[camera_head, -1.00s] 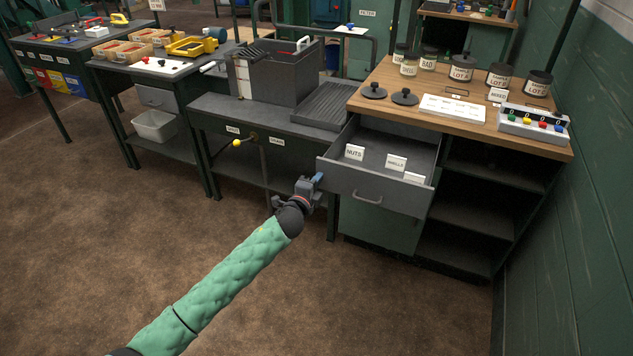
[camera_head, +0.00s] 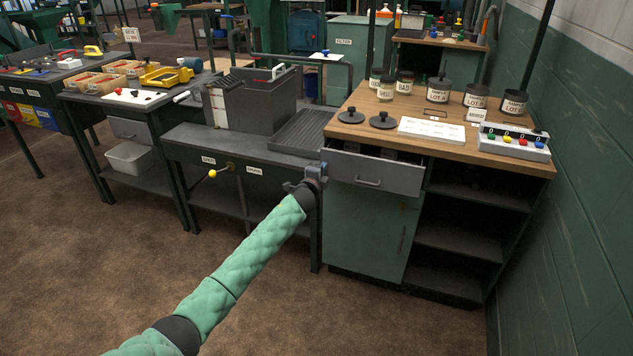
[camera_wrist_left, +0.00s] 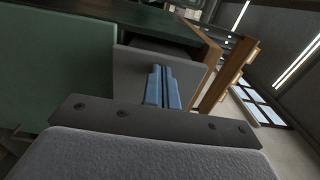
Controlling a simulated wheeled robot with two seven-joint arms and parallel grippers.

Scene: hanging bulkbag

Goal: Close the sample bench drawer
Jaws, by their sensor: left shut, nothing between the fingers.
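The sample bench drawer (camera_head: 371,172) is under the wooden top of the bench (camera_head: 415,113). My left gripper (camera_head: 317,172) is at the left end of the drawer front. In the left wrist view its blue fingers (camera_wrist_left: 163,88) are together with nothing between them, and they lie against or just before the grey drawer front (camera_wrist_left: 132,75). I cannot tell whether they touch it. My right gripper is not in view.
Labelled jars (camera_head: 438,90), two dark lids (camera_head: 383,121), a white card and a counter box (camera_head: 513,141) stand on the bench top. A grey sink bench (camera_head: 235,148) adjoins on the left. Open shelves are at the right, and the floor in front is clear.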

